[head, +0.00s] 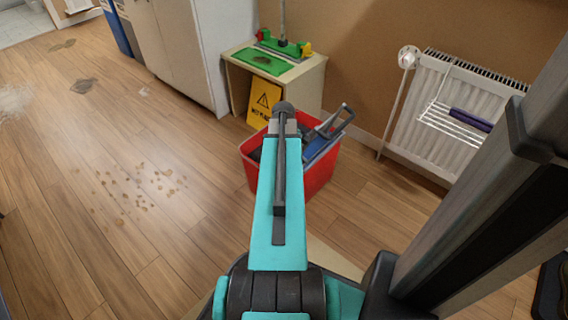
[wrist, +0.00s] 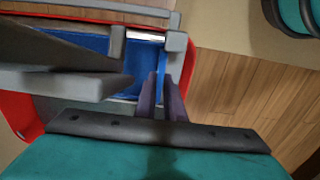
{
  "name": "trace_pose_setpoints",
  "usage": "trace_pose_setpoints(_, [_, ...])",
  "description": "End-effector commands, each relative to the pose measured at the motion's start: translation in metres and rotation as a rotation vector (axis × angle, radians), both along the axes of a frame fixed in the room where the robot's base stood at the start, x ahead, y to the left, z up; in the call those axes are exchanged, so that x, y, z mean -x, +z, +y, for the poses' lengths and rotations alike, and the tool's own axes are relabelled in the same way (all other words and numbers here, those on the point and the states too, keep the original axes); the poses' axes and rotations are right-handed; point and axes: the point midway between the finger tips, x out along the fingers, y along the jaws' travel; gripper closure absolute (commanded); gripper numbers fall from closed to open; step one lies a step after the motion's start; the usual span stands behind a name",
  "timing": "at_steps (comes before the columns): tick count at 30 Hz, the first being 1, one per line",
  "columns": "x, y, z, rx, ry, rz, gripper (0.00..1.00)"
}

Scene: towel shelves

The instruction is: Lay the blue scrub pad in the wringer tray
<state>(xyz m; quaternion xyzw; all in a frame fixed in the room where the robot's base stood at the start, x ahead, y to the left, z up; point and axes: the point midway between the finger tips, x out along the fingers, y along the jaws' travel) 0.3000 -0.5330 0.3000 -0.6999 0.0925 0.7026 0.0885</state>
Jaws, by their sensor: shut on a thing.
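My gripper is low at the red bucket, its fingers (wrist: 164,97) pointing into the grey wringer (wrist: 178,42) on top. A flat blue surface (wrist: 144,62) shows just beyond the fingertips, framed by the wringer's grey bars. I take it for the blue scrub pad in my gripper, but cannot clearly separate it from the blue parts of the wringer tray. In the head view my teal arm hides the gripper and the pad; a blue and grey part of the wringer (head: 317,149) shows to its right.
The red bucket (head: 319,178) stands on the wood floor. Behind it are a small cabinet (head: 299,84) with a green tray (head: 258,65) and a yellow warning sign (head: 264,100). A radiator (head: 433,109) with a rack and purple cloth (head: 471,120) is at right.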

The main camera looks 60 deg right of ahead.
Motion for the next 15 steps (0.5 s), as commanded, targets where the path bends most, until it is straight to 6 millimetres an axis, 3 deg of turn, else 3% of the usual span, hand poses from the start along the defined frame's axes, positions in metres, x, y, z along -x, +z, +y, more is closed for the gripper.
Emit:
trace_pose_setpoints(1, [0.0012, -0.0009, 0.0003, -0.002, -0.001, 0.003, 1.0])
trace_pose_setpoints(2, [0.0012, -0.0008, 0.0003, -0.002, -0.001, 0.003, 0.88])
trace_pose_setpoints(5, [0.0009, -0.0007, 0.0002, -0.001, -0.001, 0.002, 0.71])
trace_pose_setpoints(15, [0.0002, 0.0006, 0.0001, 0.0, 0.0, 0.001, 0.69])
